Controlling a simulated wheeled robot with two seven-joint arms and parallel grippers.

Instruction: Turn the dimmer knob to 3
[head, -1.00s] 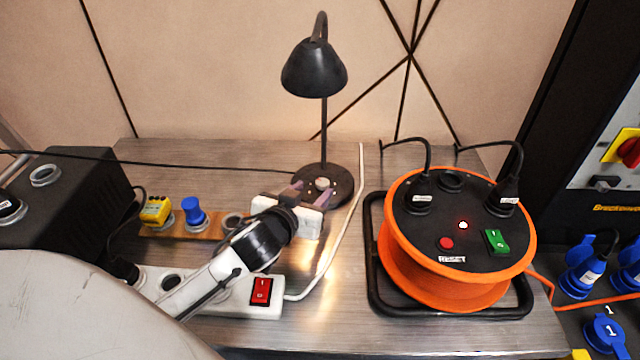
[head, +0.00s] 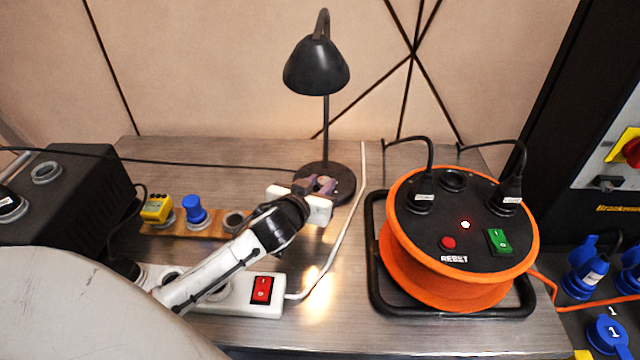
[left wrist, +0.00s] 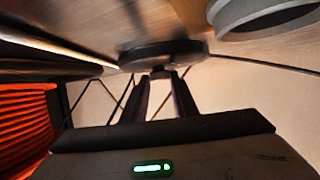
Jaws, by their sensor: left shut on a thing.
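The black desk lamp (head: 317,68) stands upright at the back of the table, on a round base (head: 342,192). In the left wrist view the base (left wrist: 160,50) is the dark disc ahead. My left gripper (head: 323,185) is at the top of the base. Its fingers are shut on the small dimmer knob (left wrist: 160,73), which sits between the fingertips in the left wrist view. The fingers mostly hide the knob in the head view, and I cannot read its setting or any scale. My right gripper is not in view.
An orange cable reel (head: 450,285) stands right of the lamp. A white power strip (head: 235,295) with a red switch lies below my arm. A wooden strip (head: 180,225) with yellow and blue plugs and a black box (head: 75,190) are left. A white cable runs beside the base.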

